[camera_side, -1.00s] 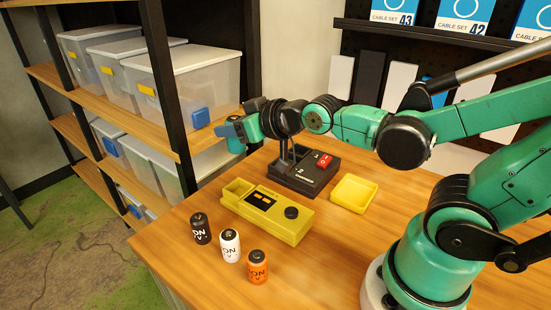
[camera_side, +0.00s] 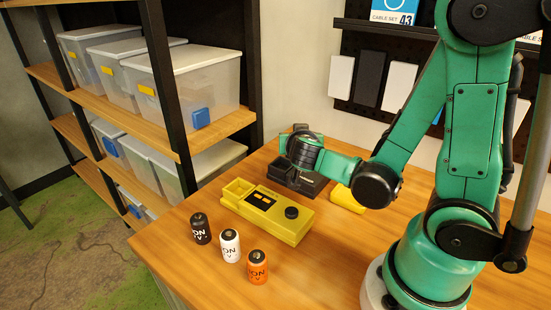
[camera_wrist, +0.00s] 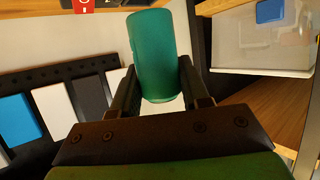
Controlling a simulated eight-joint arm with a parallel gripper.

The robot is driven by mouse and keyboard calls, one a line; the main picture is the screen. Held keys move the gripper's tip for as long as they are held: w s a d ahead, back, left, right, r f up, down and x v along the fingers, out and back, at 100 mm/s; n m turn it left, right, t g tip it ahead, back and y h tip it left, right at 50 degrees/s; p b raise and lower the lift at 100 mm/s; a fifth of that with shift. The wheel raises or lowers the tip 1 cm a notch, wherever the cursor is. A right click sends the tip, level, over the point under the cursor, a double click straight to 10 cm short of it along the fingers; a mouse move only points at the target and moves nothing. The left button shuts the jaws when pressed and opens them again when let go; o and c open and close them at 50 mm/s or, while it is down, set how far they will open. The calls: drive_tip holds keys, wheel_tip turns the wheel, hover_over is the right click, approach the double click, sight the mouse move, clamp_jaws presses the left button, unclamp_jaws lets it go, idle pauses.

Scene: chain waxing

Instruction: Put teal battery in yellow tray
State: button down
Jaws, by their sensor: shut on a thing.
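The teal battery (camera_wrist: 155,55) is between the two dark fingers of my gripper (camera_wrist: 158,75) in the wrist view, which are shut on it. In the side view, the gripper end is beyond my wrist, near the black charger, and the battery cannot be made out. The battery is apart from the tray.
The black charger (camera_side: 313,186) stands behind a yellow device (camera_side: 268,212) with an open compartment and a black knob. Black (camera_side: 201,230), white (camera_side: 230,246) and orange (camera_side: 257,268) batteries stand at the front left. A shelf with clear bins (camera_side: 185,90) is at left.

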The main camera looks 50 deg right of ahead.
drive_tip(key=s+d+r+m+g+y, duration=0.1)
drive_tip(key=s+d+m+g, duration=0.3)
drive_tip(key=s+m+g, duration=0.35)
drive_tip(key=s+d+r+m+g, duration=0.1)
drive_tip(key=s+d+m+g, duration=0.3)
drive_tip(key=m+g, duration=0.55)
drive_tip(key=shift+n, duration=0.4)
drive_tip(key=shift+s+a+f, duration=0.1)
drive_tip(key=shift+f, duration=1.4)
drive_tip(key=shift+s+f, duration=0.1)
drive_tip(key=shift+f, duration=1.35)
drive_tip(key=shift+c, duration=1.7)
unclamp_jaws()
drive_tip(key=shift+r, duration=0.1)
wheel_tip(320, 180, up, 20)
